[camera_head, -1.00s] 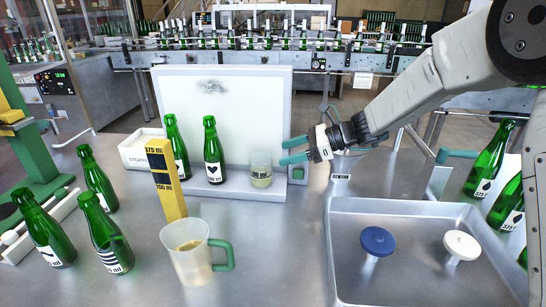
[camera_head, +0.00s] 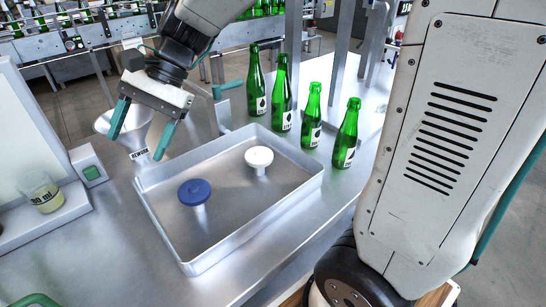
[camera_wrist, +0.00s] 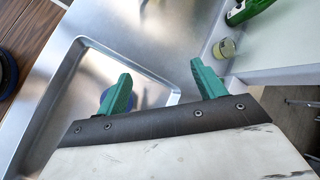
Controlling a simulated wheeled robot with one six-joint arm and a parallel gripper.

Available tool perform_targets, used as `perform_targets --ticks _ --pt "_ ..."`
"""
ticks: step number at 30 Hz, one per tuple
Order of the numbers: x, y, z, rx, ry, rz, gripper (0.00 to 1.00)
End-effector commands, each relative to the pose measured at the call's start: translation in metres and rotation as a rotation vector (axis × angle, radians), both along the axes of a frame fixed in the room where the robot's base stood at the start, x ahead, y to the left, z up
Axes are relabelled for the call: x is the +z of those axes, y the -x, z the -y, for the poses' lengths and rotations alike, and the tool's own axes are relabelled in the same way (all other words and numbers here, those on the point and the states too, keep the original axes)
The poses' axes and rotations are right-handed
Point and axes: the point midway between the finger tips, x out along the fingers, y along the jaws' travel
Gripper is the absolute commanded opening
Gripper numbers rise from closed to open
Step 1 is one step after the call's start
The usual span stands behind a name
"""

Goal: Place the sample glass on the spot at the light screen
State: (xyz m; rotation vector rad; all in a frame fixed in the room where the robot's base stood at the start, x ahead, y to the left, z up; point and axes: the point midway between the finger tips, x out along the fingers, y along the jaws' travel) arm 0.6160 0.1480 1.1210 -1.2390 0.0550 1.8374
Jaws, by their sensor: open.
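The sample glass (camera_head: 45,194), clear with a pale yellow liquid and an "ml" label, stands upright on the ledge of the light screen (camera_head: 25,130), near its right end. In the wrist view the glass (camera_wrist: 224,48) shows beyond the fingers. My gripper (camera_head: 142,130) is open and empty, with two green fingers spread. It is above the table near the tray's back left corner, right of the glass and apart from it. The wrist view also shows the open fingers (camera_wrist: 160,74). The spot itself cannot be made out.
A metal tray (camera_head: 215,258) holds a blue stopper (camera_head: 194,193) and a white stopper (camera_head: 259,158). A funnel-like vessel (camera_head: 110,124) is behind my gripper. A switch box (camera_head: 92,172) sits beside the ledge. Several green bottles (camera_head: 283,97) stand behind the tray.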

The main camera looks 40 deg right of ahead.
Motion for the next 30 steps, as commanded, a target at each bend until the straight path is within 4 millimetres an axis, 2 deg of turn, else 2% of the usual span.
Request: perform_targets --ticks 1,3,9,12,15,21,30 --pt "0.005 0.023 0.018 0.054 0.053 0.067 0.69" --pt "0.006 0.052 0.042 0.144 0.136 0.152 0.69" --pt "-0.003 0.130 0.112 0.396 0.391 0.346 0.69" --pt "-0.010 0.159 0.141 0.502 0.505 0.406 0.69" --pt "-0.016 0.180 0.162 0.583 0.593 0.440 0.69" --pt "-0.021 0.196 0.179 0.654 0.669 0.460 0.69" --pt "-0.021 0.196 0.180 0.657 0.670 0.461 0.69"
